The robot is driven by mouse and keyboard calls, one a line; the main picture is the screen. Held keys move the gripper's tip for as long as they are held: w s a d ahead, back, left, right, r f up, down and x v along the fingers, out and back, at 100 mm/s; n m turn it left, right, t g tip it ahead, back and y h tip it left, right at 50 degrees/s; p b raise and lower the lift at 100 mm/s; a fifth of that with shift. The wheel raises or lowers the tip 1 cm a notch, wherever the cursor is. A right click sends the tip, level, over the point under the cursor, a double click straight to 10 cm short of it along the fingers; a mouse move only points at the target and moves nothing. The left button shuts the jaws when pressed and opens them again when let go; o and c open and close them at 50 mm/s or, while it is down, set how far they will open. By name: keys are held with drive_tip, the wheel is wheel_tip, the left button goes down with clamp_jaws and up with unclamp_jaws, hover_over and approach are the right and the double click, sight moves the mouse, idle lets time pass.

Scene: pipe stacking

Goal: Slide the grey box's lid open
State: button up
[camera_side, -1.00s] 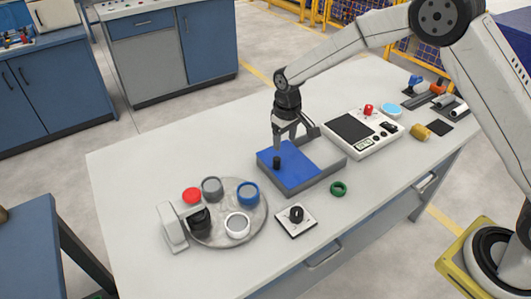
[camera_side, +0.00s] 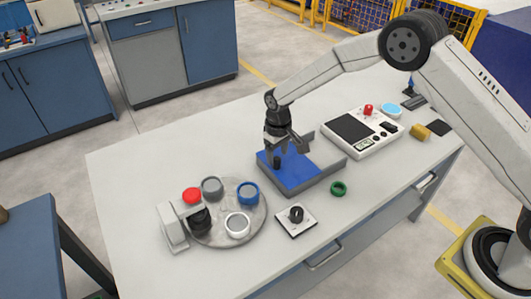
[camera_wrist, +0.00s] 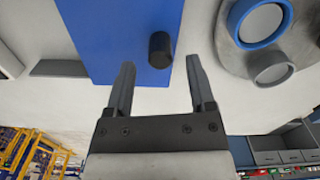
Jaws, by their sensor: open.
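My gripper (camera_wrist: 162,78) is open and empty. Its fingers are spread, with the knob just past the tips and roughly between them. In the side view my gripper (camera_side: 288,147) is tilted close above the lid.
A round grey tray (camera_side: 220,212) with several coloured rings and cups stands left of the box. A black dial on a white plate (camera_side: 296,218) and a green ring (camera_side: 339,189) lie in front. A white device (camera_side: 362,137) stands at the right. The table's left end is clear.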

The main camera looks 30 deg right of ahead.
sight(277, 158)
drive_tip(key=shift+f, duration=1.7)
clamp_jaws()
drive_tip(key=shift+r, duration=0.1)
